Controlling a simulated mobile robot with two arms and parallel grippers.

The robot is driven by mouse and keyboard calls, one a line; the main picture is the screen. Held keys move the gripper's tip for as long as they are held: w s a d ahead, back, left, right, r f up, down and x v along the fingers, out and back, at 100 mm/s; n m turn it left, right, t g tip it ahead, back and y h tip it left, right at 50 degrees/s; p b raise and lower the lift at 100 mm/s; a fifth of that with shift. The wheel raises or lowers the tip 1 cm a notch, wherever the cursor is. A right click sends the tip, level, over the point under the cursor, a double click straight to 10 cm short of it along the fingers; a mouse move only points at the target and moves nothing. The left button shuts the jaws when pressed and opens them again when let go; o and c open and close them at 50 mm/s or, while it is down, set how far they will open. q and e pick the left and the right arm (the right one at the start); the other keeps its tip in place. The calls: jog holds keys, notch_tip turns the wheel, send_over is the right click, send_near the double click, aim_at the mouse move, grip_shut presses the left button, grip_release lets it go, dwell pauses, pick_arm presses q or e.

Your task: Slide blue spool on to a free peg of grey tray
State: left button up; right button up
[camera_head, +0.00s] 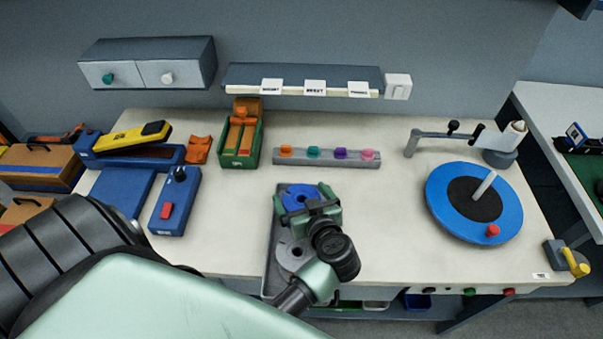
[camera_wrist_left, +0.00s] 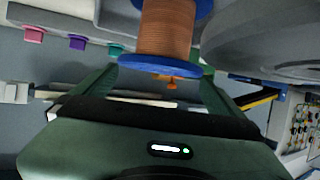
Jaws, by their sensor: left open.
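The blue spool (camera_head: 293,192) stands upright at the far end of the grey tray (camera_head: 271,272). In the left wrist view the spool (camera_wrist_left: 165,30) shows blue flanges and a copper-brown winding. My left gripper (camera_head: 306,198) is open above and around the spool, with one finger to each side. In the left wrist view the spool lies between the open fingers of the gripper (camera_wrist_left: 158,80), with visible gaps. A grey spool (camera_head: 291,252) sits on the nearer part of the tray. My gripper and wrist hide part of the tray, and I cannot see its pegs clearly. My right gripper is not in view.
A strip with several coloured knobs (camera_head: 326,157) lies behind the tray. A green box (camera_head: 240,140) and a blue switch box (camera_head: 175,201) stand to the left. A blue turntable (camera_head: 443,212) stands to the right. The tabletop between tray and turntable is clear.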

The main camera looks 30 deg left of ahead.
pick_arm(q)
notch_tip(320, 180, up, 2)
jog(key=shift+w+r, duration=0.1)
jog(key=shift+r, duration=0.1)
jog(key=shift+f+b, duration=0.25)
jog(key=shift+b, duration=0.7)
notch_tip(320, 180, up, 7)
jog(key=b, duration=0.2)
jog(key=shift+f, duration=0.1)
